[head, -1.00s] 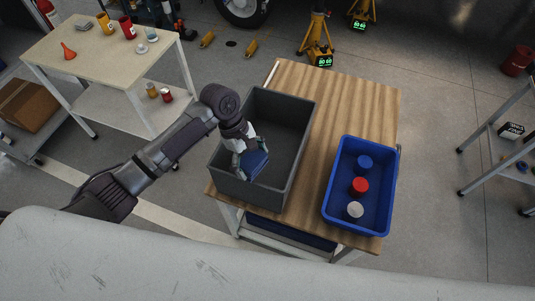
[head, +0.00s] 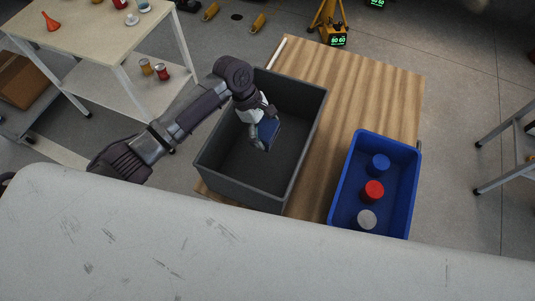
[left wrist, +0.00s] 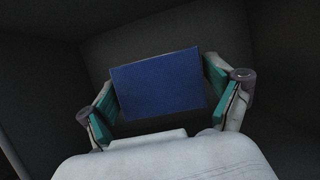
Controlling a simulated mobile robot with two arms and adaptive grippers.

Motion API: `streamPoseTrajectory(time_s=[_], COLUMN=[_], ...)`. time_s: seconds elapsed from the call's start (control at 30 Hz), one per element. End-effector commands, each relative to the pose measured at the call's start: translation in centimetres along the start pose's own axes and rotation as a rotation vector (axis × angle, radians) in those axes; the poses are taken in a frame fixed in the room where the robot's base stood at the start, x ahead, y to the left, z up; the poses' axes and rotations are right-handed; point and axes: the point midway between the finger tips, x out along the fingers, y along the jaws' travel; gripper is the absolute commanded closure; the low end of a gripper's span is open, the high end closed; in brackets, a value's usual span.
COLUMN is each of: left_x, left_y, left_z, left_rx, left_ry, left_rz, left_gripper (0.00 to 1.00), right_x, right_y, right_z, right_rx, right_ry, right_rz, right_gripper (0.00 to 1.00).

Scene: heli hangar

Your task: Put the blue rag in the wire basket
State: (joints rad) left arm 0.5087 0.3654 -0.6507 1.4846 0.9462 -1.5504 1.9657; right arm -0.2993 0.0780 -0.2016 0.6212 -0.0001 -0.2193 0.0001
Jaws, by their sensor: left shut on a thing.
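The blue rag (head: 269,131) shows as a small dark blue folded block. My left gripper (head: 262,136) is shut on it, over the inside of a dark grey solid-walled bin (head: 241,191) on the wooden table. In the left wrist view the blue rag (left wrist: 158,82) is a flat blue rectangle between the teal-padded fingers, with dark bin walls around it. I cannot tell whether the rag touches the bin floor. I make out no wire mesh basket. My right gripper is not in view.
A blue tray (head: 334,221) with a blue, a red and a white round item stands on the wooden table (head: 375,90), right of the bin. A cream table (head: 98,30) stands at the upper left. A pale scuffed surface (head: 150,240) fills the bottom.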

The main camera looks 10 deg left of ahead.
Motion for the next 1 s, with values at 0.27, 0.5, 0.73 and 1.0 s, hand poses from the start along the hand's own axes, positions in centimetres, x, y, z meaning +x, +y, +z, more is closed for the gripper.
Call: streamPoseTrajectory(time_s=[0.27,0.5,0.73,1.0], left_x=[3.4,6.5,9.3,10.5], left_y=[-0.1,0.0,0.0,0.0], left_z=[-1.4,-2.7,-3.9,-4.4], left_rx=[-0.002,0.000,-0.002,0.000], left_ry=[0.001,0.000,0.001,0.000], left_rz=[-0.004,-0.001,-0.003,0.001], left_gripper=[0.42,0.42,0.42,0.42], right_x=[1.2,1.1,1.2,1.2], right_y=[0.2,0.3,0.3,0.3], right_z=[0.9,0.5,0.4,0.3], right_rx=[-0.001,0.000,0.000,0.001], right_ry=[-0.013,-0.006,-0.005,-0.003], right_rz=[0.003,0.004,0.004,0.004], right_gripper=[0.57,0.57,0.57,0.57])
